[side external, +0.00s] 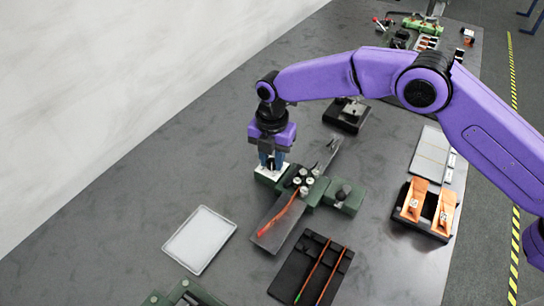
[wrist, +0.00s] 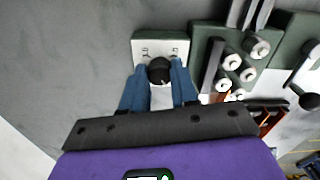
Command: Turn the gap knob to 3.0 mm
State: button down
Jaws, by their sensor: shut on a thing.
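The gap knob (wrist: 159,70) is a round black knob on a white dial plate (wrist: 147,45) in the wrist view. The plate sits at the left end of a green roller machine (side external: 343,200). My gripper (wrist: 160,78) has its two blue fingers on either side of the knob and is shut on it. In the side view my gripper (side external: 271,165) points down onto the white plate (side external: 268,176), and the knob is mostly hidden by the fingers. The dial marks are too small to read for a value.
A red-orange strip (side external: 282,217) lies on the machine's front ramp (side external: 262,236). A white tray (side external: 200,239) is front left. A black tray (side external: 288,277) with copper-coloured strips is in front. A black holder (side external: 420,228) with orange pieces is at right. A black device (side external: 346,115) stands behind.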

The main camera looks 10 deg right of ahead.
jog(key=m, duration=0.4)
jog(key=shift+m, duration=0.3)
jog(key=m, duration=0.3)
jog(key=shift+m, duration=0.3)
jog(key=m, duration=0.4)
jog(key=shift+m, duration=0.3)
jog(key=m, duration=1.2)
jog(key=shift+m, duration=0.3)
jog(key=m, duration=0.3)
jog(key=shift+m, duration=2)
jog(key=shift+r, duration=0.1)
